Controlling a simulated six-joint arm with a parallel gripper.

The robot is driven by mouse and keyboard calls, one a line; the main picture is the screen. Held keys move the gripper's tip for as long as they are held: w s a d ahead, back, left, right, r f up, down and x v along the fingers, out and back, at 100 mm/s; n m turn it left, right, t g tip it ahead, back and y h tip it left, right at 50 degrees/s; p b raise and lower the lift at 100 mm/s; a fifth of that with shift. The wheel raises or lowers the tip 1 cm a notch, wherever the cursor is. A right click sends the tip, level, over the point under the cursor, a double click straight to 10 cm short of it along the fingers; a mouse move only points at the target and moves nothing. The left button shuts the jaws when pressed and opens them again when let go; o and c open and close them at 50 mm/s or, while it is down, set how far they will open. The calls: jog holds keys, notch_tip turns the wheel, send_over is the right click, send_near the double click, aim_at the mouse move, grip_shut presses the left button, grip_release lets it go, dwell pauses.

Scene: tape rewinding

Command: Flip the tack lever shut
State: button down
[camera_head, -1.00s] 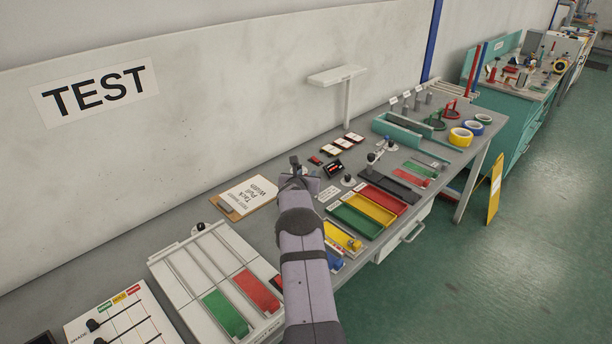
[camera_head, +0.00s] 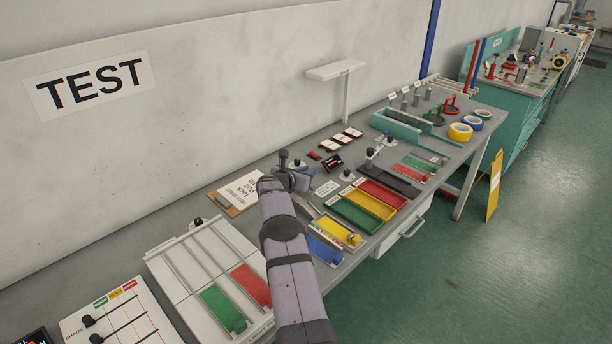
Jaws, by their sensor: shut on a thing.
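My gripper (camera_head: 284,160) is over the table near the corner of the clipboard, at the end of my purple-grey arm. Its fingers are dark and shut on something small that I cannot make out. I cannot pick out the tack lever for certain; my wrist and arm hide part of the table there.
The clipboard (camera_head: 238,191) lies left of my gripper. Green (camera_head: 356,214), yellow (camera_head: 372,203) and red (camera_head: 385,191) trays lie to the right. A white board with coloured strips (camera_head: 175,270) is front left. A T-shaped stand (camera_head: 345,98) rises at the back edge.

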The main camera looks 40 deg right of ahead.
jog(key=shift+s+r+m+g+b, duration=0.15)
jog(key=shift+m+g+b, duration=0.3)
jog(key=shift+b, duration=0.4)
jog(key=c, duration=1.7)
grip_release()
jog(key=shift+a, duration=0.1)
jog(key=shift+o, duration=0.2)
jog(key=shift+a, duration=0.15)
jog(key=shift+b+v, duration=1.05)
jog(key=shift+v, duration=2.5)
